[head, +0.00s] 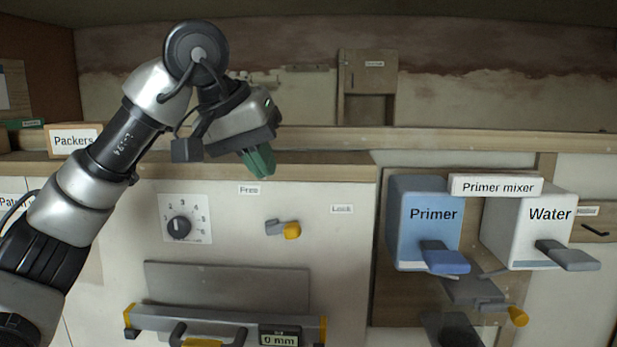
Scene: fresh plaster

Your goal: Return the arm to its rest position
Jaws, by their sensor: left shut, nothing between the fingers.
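My left arm comes in from the left and bends over at the top. My left gripper (260,163) has green fingers that are together with nothing between them. It points down in front of the wooden ledge, above the white panel (230,215). It looks clear of the dial and the yellow-tipped lever below it, though the depth is hard to judge. My right gripper is not in view.
The panel carries a numbered dial (179,226), a yellow-tipped lever (291,231) and a yellow-ended bar (220,319) with a "0 mm" display. Right are the blue Primer box (412,240) and white Water box (510,235). A Packers box (60,140) stands left, behind my arm.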

